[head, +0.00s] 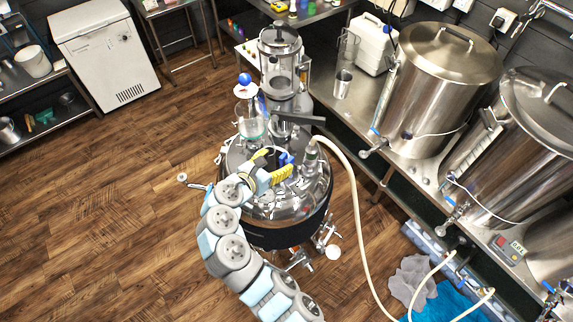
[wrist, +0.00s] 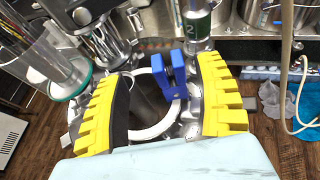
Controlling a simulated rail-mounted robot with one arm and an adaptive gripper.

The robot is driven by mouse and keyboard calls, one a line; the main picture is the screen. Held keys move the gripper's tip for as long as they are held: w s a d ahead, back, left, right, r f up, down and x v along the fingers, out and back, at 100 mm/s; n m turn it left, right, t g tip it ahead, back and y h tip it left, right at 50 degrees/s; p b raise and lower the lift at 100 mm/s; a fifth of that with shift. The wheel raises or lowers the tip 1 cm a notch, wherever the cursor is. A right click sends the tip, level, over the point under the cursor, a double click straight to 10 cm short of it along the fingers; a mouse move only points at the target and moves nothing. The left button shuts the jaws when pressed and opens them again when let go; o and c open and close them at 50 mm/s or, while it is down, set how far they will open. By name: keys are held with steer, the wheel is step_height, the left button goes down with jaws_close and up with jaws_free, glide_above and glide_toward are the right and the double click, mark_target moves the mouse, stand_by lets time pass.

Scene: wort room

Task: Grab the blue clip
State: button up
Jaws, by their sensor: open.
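The blue clip (wrist: 169,78) stands upright at the rim of the round port (wrist: 150,128) on the steel vessel's lid. In the wrist view it shows between the two yellow finger pads of my gripper (wrist: 165,100), nearer the right pad. I cannot tell how far beyond the fingertips it is. My gripper is open and holds nothing. In the head view my gripper (head: 270,165) is over the vessel's lid (head: 303,200), and the blue clip (head: 286,159) shows close beside the yellow fingers.
A glass cylinder (wrist: 72,75) stands at the left of my gripper in the wrist view. A fitting with a pale hose (head: 345,165) rises from the lid's right side. Steel kettles (head: 440,75) stand on the bench at right. Open wooden floor lies at left.

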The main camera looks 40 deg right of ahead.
mark_target(284, 161)
steer(key=d+f, duration=0.1)
steer(key=d+f+p, duration=0.1)
steer(key=d, duration=0.1)
steer(key=shift+s, duration=0.1)
steer(key=shift+p+x, duration=0.3)
steer(key=shift+x, duration=0.6)
steer(key=shift+f, duration=0.1)
jaws_close()
